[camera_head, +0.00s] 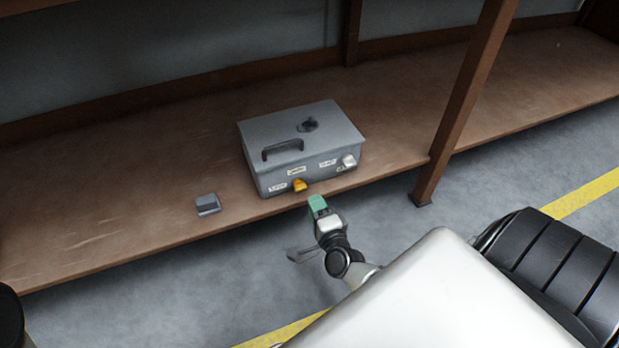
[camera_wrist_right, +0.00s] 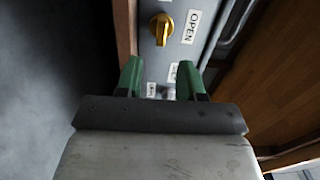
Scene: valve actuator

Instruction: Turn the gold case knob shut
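A grey case (camera_head: 300,140) with a black handle on its lid sits on the brown shelf. Its gold knob (camera_head: 299,185) is on the front face, near the shelf's front edge. In the right wrist view the gold knob (camera_wrist_right: 161,28) shows beyond the fingertips, beside a white label (camera_wrist_right: 191,26) reading OPEN. My right gripper (camera_head: 318,203) is in front of the case, just below and right of the knob. In the right wrist view its two green fingers (camera_wrist_right: 158,78) are apart with nothing between them. The knob is clear of them. My left gripper is out of view.
A silver knob (camera_head: 348,161) is on the right of the case front. A small grey block (camera_head: 207,204) lies on the shelf to the left. A brown post (camera_head: 465,105) stands right of the case. The shelf (camera_head: 110,215) is mostly clear on the left.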

